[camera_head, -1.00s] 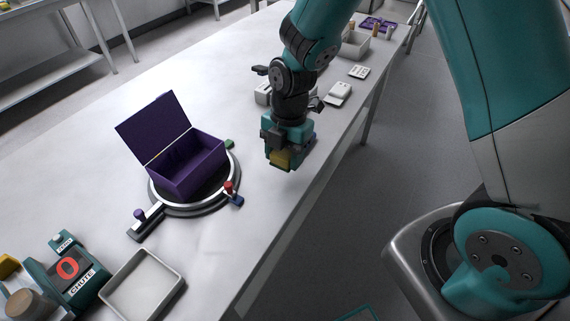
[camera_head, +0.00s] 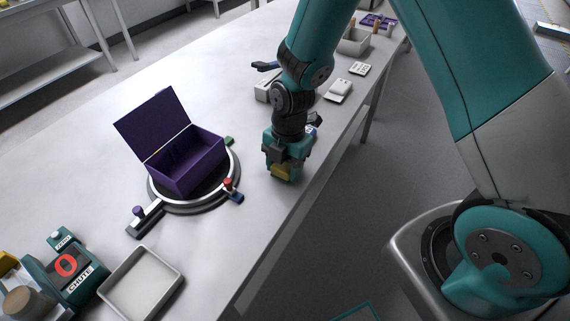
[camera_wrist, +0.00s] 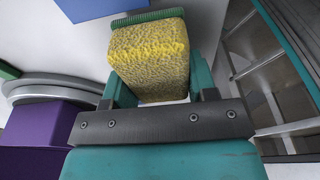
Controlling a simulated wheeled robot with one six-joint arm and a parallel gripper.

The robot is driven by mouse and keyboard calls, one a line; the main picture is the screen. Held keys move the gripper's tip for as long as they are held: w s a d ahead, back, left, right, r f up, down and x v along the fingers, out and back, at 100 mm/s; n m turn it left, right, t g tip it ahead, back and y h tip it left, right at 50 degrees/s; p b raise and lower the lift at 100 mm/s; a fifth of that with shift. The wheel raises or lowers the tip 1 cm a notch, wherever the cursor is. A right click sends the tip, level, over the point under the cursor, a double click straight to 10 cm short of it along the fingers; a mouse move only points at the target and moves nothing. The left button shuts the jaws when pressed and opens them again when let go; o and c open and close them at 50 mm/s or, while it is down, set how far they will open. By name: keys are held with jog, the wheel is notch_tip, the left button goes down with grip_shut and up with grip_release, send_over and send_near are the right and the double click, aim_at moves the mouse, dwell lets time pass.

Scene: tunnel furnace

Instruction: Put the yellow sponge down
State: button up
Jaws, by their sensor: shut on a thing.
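The yellow sponge (camera_head: 281,172) is held in my gripper (camera_head: 284,170), low over the white table (camera_head: 215,265) near its front edge. In the wrist view the sponge (camera_wrist: 150,58) fills the space between the teal fingers (camera_wrist: 152,90), with a green layer along its far end. My gripper is shut on it. I cannot tell whether the sponge's underside touches the table.
An open purple box (camera_head: 188,160) stands on a round turntable (camera_head: 215,200) left of my gripper. A grey tray (camera_head: 142,285) and a teal chute device (camera_head: 68,272) are at the lower left. A blue item (camera_wrist: 88,8) lies close behind the sponge. The table's front edge is close by on the right.

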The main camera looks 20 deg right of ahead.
jog(key=o, duration=0.8)
jog(key=shift+o, duration=0.2)
jog(key=shift+r, duration=0.15)
notch_tip(320, 180, up, 13)
jog(key=d, duration=0.1)
jog(key=s+a+r+m+y, duration=0.1)
jog(key=s+a+r+m, duration=0.1)
jog(key=s+r+m, duration=0.3)
jog(key=s+a+r+m+t+y, duration=0.1)
jog(key=s+r+m, duration=0.5)
jog(key=s+m, duration=0.6)
jog(key=shift+s+a+r+m+y, duration=0.15)
jog(key=shift+s+a+m+y, duration=0.25)
jog(key=shift+a+m, duration=0.2)
